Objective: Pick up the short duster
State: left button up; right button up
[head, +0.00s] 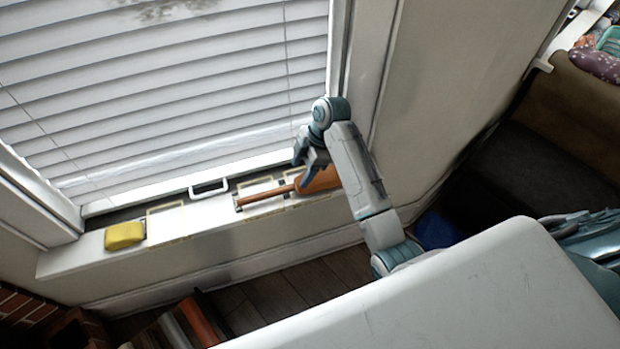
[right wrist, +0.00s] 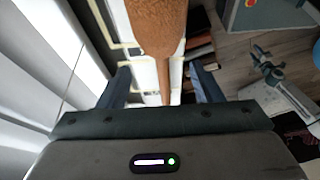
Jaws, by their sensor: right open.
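The short duster lies on the white window sill in the head view, with an orange-brown fluffy head (head: 322,181) and a thin brown handle (head: 265,194) pointing left. My right gripper (head: 304,163) is over the duster, around where head and handle meet, and partly hides it. In the right wrist view, the duster head (right wrist: 157,28) is at the top and its handle (right wrist: 164,82) runs down between the two open fingers of my right gripper (right wrist: 159,72). Gaps show on both sides of the handle. My left gripper is not in view.
A yellow sponge (head: 125,235) sits at the left end of the sill (head: 215,216). A white handle-shaped object (head: 208,188) is by the window. Pale yellow outlines mark the sill. Window blinds (head: 180,90) rise behind it. Books or boards (head: 190,322) are on the floor below.

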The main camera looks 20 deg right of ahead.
aim_at(293, 185)
jog(key=shift+s+a+f, duration=0.1)
jog(key=shift+a+f, duration=0.2)
jog(key=shift+f, duration=0.2)
jog(key=shift+a+f, duration=0.1)
jog(key=shift+f, duration=0.2)
jog(key=shift+a+f, duration=0.1)
jog(key=shift+f, duration=0.2)
jog(key=p+x, duration=0.1)
jog(key=x, duration=0.2)
jog(key=shift+a+f, duration=0.2)
jog(key=shift+f, duration=0.05)
jog(key=shift+a+f+p, duration=0.15)
jog(key=shift+f+p, duration=0.15)
jog(key=shift+f, duration=0.25)
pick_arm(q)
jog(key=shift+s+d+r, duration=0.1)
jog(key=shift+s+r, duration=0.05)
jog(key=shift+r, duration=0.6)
pick_arm(e)
jog(key=c, duration=1)
jog(key=shift+r, duration=0.1)
jog(key=shift+c, duration=0.2)
